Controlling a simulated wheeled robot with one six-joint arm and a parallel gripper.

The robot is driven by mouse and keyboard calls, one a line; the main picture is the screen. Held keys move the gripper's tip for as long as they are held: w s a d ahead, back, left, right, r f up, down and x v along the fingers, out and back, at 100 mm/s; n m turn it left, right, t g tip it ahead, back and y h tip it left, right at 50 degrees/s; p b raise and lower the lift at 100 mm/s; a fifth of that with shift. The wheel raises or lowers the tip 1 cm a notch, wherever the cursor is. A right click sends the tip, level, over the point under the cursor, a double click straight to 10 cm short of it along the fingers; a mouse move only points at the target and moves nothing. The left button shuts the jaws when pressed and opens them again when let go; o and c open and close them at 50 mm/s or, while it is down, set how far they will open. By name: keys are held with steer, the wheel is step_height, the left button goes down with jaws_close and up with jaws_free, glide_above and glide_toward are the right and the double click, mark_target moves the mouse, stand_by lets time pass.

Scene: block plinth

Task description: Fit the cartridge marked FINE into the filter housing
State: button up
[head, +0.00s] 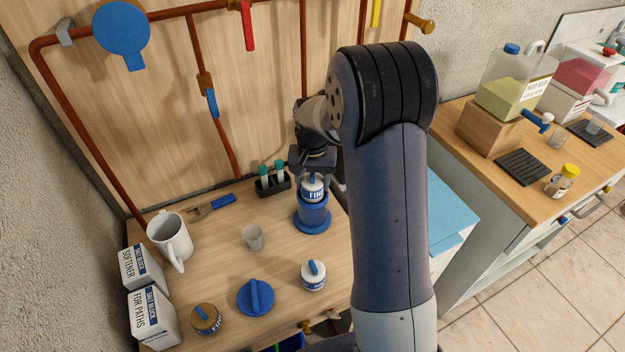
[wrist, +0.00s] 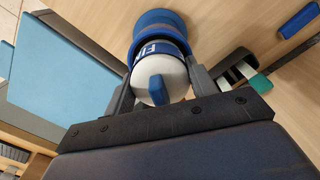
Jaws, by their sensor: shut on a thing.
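The cartridge marked FINE (head: 313,188) is white with a blue label band and a blue grip on top. It stands upright at the mouth of the blue filter housing (head: 312,220), its lower part hidden inside. In the wrist view the cartridge (wrist: 158,72) lies in line with the housing (wrist: 158,20). My gripper (head: 313,172) is shut on the cartridge from above, and its fingers show on both sides of it in the wrist view (wrist: 160,90). Whether the cartridge is fully seated I cannot tell. A blue lid with a ridge (head: 256,297) lies on the table.
Another white cartridge (head: 313,275) and a brown-topped one (head: 206,320) stand near the front. A grey cup (head: 252,238), a white mug (head: 171,240), two boxes (head: 152,318) and a black rack with green-capped vials (head: 272,181) surround the housing. Pipes line the back wall.

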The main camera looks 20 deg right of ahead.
steer(key=shift+f+b, duration=0.5)
steer(key=shift+f, duration=0.3)
steer(key=shift+r, duration=0.1)
steer(key=shift+r+p, duration=1.1)
steer(key=shift+r, duration=0.4)
steer(key=shift+f+b, duration=1.2)
steer(key=shift+f, duration=0.45)
steer(key=o, duration=1)
steer(key=shift+o, duration=0.2)
steer(key=shift+r, duration=0.1)
step_height(320, 180, up, 11)
steer(key=shift+f+b, duration=0.1)
steer(key=shift+b, duration=0.4)
steer(key=shift+f, duration=0.15)
